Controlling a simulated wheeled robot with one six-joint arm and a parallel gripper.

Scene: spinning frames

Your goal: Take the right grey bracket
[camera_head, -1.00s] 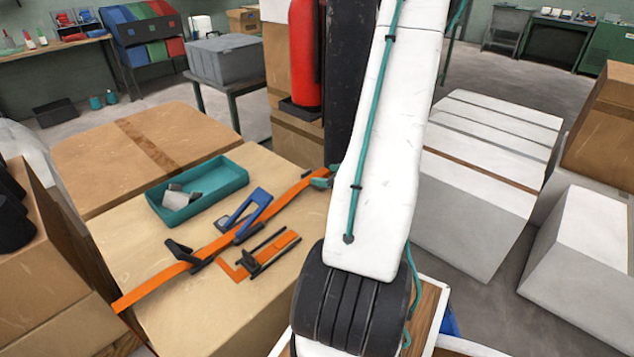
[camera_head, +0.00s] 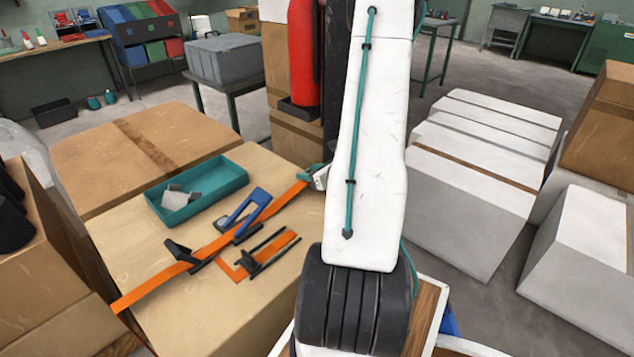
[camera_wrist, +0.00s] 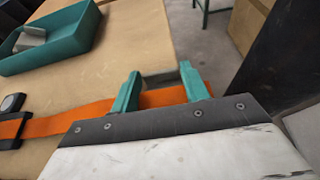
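A light grey piece (camera_head: 180,199) with an angular shape lies in the left part of a shallow teal tray (camera_head: 232,186) on the cardboard box top. I cannot tell whether it is one bracket or two touching. In the wrist view, the grey piece (camera_wrist: 30,38) and tray (camera_wrist: 72,40) are at the upper left. My gripper (camera_wrist: 160,78) is open, its two teal fingers apart over the right end of an orange strap (camera_wrist: 75,118). A dull grey strip shows between the fingers; I cannot tell what it is. In the head view, my gripper (camera_head: 312,174) is partly hidden by my arm.
Black clamps (camera_head: 184,255), a blue-handled tool (camera_head: 242,210) and an orange-and-black tool (camera_head: 262,256) lie in front of the tray on the box top (camera_head: 190,310). A red cylinder (camera_head: 304,60) stands behind. White boxes (camera_head: 470,190) stand to the right.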

